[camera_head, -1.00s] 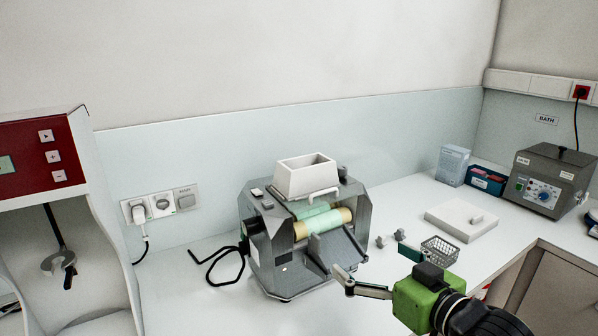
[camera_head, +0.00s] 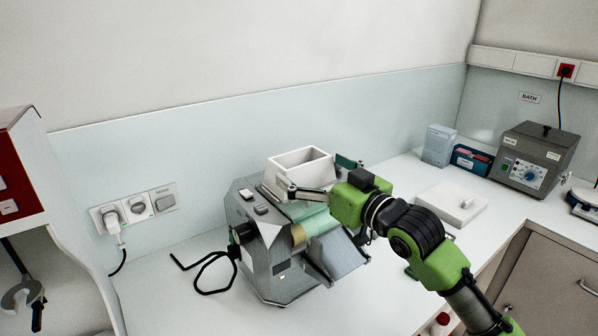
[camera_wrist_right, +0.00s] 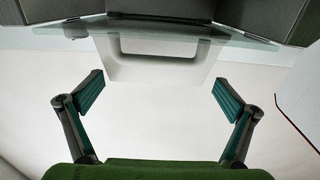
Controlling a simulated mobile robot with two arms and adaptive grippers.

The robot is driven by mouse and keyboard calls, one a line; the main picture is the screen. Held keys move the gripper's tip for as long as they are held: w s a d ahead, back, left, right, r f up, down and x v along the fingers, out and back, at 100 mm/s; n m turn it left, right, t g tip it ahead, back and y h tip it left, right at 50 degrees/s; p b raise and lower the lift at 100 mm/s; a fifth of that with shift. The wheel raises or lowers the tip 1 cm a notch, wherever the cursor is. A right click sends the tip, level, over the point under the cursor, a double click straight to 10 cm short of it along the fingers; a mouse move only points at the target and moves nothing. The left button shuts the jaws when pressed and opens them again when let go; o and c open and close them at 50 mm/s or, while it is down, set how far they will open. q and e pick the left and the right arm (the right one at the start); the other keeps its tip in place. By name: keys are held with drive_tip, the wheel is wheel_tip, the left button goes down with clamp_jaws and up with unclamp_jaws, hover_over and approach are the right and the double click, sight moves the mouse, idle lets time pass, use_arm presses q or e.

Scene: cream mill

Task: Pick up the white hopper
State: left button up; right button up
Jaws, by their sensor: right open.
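The white hopper (camera_head: 284,176) is an open-topped box sitting upright on top of the grey roller mill (camera_head: 275,255). My right gripper (camera_head: 320,177) is open at the hopper's front right side, with one finger at its front and the other near its right back. The gripper and arm hide part of the hopper and the mill's right side. My left gripper is out of view.
The mill's rollers (camera_head: 312,225) lie just below the hopper. A white flat block (camera_head: 452,203), boxes (camera_head: 438,145) and a grey bath (camera_head: 535,158) stand to the right. The wall is close behind.

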sight(292, 154)
drive_tip(key=shift+w+a+r+p, duration=0.25)
drive_tip(key=shift+w+r+p, duration=0.15)
drive_tip(key=shift+w+p, duration=0.25)
drive_tip(key=p+x, duration=0.1)
drive_tip(key=x, duration=0.2)
drive_tip(key=shift+w+f, duration=0.15)
drive_tip(key=shift+w, duration=0.05)
drive_tip(key=shift+w+a, duration=0.15)
drive_tip(key=shift+a, duration=0.05)
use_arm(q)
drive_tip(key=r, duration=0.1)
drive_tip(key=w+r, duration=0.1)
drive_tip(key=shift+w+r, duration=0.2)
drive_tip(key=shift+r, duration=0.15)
use_arm(e)
drive_tip(key=shift+d, duration=0.1)
drive_tip(key=c, duration=1.1)
